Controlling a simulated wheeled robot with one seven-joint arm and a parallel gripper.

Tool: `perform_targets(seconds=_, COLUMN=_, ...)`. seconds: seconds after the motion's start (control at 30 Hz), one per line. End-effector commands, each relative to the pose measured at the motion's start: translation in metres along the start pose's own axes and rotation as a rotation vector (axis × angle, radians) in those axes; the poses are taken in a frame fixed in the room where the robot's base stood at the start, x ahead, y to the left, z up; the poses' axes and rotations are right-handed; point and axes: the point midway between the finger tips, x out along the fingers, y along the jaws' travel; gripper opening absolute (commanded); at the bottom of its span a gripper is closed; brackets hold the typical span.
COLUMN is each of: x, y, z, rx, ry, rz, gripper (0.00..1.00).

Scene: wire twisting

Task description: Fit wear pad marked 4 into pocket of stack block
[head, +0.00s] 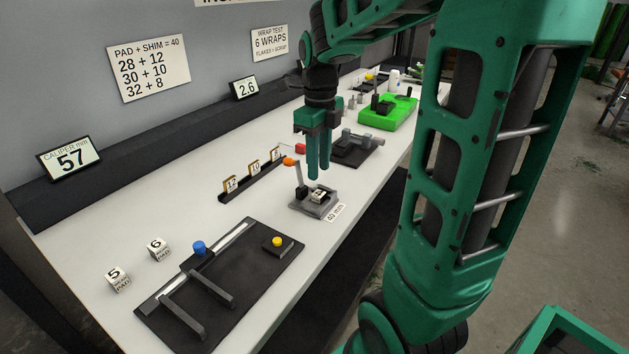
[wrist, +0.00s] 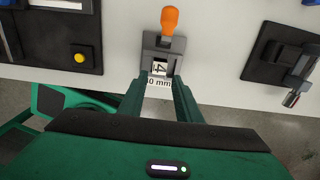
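The grey stack block (head: 325,211) sits on the bench by the "40 mm" label; it also shows in the wrist view (wrist: 150,43). The small white wear pad marked 4 (head: 318,194) lies at the block's pocket, number up, and its 4 shows in the wrist view (wrist: 160,69). I cannot tell how deep it sits. My gripper (head: 319,177) points down just above the block. In the wrist view its fingers (wrist: 160,79) are spread with the pad showing between them, and they hold nothing that I can see. An orange-tipped lever (wrist: 169,20) stands up from the block.
White pads marked 5 (head: 118,279) and 6 (head: 159,250) stand at the near left. A black fixture (head: 265,262) with a yellow button lies in front. A rack of numbered shims (head: 252,182) is behind the block. A green fixture (head: 388,113) stands farther back.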

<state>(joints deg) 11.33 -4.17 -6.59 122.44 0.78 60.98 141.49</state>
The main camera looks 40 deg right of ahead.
Motion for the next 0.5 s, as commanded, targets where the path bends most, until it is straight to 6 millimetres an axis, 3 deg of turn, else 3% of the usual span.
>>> perform_targets(seconds=0.2, x=-0.035, y=0.0, z=0.001, rx=-0.001, ry=-0.002, rz=-0.001, gripper=0.31)
perform_targets(seconds=0.5, x=-0.047, y=0.003, z=-0.008, rx=-0.079, ry=0.0, rz=0.0, gripper=0.31)
